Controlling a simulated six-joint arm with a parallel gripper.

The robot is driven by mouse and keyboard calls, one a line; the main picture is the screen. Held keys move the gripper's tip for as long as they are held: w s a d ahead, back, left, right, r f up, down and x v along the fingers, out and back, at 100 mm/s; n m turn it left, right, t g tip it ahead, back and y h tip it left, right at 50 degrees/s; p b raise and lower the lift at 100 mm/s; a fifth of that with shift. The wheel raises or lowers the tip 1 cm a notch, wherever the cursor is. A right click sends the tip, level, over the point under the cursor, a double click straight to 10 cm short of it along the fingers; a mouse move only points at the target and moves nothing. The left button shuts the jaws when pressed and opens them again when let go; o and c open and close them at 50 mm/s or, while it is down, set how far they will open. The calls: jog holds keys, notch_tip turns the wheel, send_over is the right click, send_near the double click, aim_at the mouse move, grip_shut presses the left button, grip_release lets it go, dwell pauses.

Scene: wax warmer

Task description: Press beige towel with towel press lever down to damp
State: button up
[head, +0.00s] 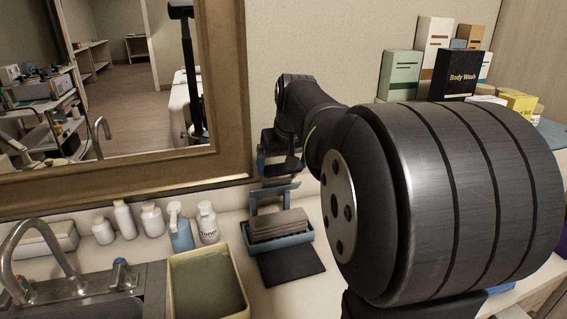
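The towel press (279,241) is a blue tray-like base on the counter, left of my large arm link. A grey-brown layered block (280,224) sits in it; I cannot tell whether this is the beige towel or the press plate over it. The blue lever (275,190) stands raised behind the block. My gripper (279,172) is small and dark at the far end of the arm, pointing down just above the lever. I cannot tell whether it touches the lever. Its fingers are too small and dark to read.
A dark mat (291,264) lies in front of the press. A yellow-rimmed basin (208,288) and a sink faucet (40,262) are to the left. Several bottles (152,220) stand under the framed mirror (229,125). Boxes (455,72) stand at the back right.

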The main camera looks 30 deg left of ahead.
jog(key=shift+c, duration=0.8)
jog(key=shift+s+d+f, duration=0.4)
jog(key=s+d+f+t+y, duration=0.1)
jog(key=s+d+f, duration=0.2)
jog(key=f, duration=0.5)
jog(key=s+d+f+t+y, duration=0.1)
jog(key=s+d+f, duration=0.2)
jog(key=f, duration=0.5)
jog(key=shift+s+d, duration=0.15)
jog(key=shift+d, duration=0.05)
jog(key=shift+f, duration=0.15)
jog(key=o, duration=1.1)
jog(key=shift+r, duration=0.2)
